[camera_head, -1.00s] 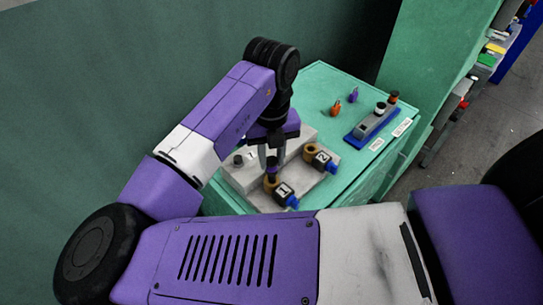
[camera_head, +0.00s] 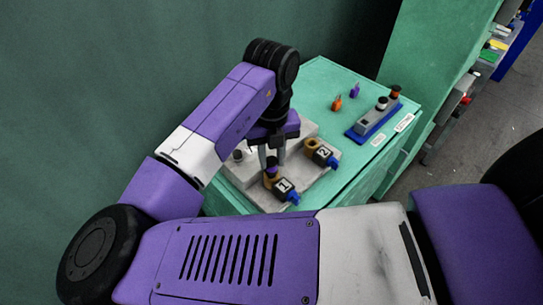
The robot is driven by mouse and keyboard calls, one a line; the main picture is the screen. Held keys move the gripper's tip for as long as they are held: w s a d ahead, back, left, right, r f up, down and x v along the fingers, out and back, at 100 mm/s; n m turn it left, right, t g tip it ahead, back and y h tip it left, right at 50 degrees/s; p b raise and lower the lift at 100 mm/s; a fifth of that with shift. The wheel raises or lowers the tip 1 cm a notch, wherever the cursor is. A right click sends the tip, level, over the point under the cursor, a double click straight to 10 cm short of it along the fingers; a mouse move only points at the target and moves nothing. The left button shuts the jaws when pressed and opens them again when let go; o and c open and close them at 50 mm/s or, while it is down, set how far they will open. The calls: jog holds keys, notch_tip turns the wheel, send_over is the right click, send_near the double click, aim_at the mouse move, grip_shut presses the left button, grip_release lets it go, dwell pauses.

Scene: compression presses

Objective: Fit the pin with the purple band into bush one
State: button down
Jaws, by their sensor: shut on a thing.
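My gripper (camera_head: 272,159) points down over the grey block (camera_head: 257,197) and is shut on the pin (camera_head: 271,171). The pin is dark with a small purple band, largely hidden by the fingers. Its lower end is at the brass ring of bush one (camera_head: 269,182), which carries a black tag marked 1 and a blue knob. The pin looks upright over the ring. I cannot tell whether its tip is inside the hole or just above it. Bush two (camera_head: 311,145), with a tag marked 2, stands to the right and its ring is empty.
A grey rack (camera_head: 366,126) on a blue base holds a white-banded pin (camera_head: 381,103) and an orange-banded pin (camera_head: 395,91). The green bench top (camera_head: 318,84) is clear at the back.

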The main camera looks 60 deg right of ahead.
aim_at(271, 160)
jog(key=shift+f+b, duration=0.6)
jog(key=shift+f, duration=0.25)
jog(key=c, duration=1)
grip_release()
jog(key=shift+c, duration=0.2)
jog(key=shift+r, duration=0.1)
notch_tip(271, 160, up, 8)
jog(key=shift+f, duration=0.15)
